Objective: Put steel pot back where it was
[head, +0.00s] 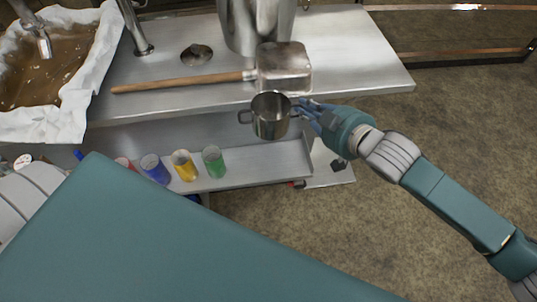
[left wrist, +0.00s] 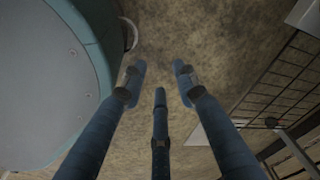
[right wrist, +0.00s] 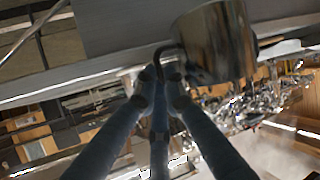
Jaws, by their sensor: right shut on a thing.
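The steel pot (head: 270,117) is a small shiny pot with two side handles. In the head view it is held upright at the front edge of the steel table (head: 350,60), apparently above the lower shelf. My right gripper (head: 301,108) is shut on the pot's right handle. In the right wrist view the fingers (right wrist: 165,75) close together at the handle, and the pot (right wrist: 215,42) hangs beyond them. My left gripper shows in the left wrist view (left wrist: 158,75) with its fingers spread and nothing between them. The pot's far side is hidden.
A wooden-handled steel scoop (head: 284,68) lies on the table behind the pot, next to a tall steel can (head: 256,22). A cloth-lined pan (head: 100,62) of brown liquid is at the left. Blue, yellow (head: 184,165) and green (head: 214,161) cups stand on the lower shelf (head: 265,160).

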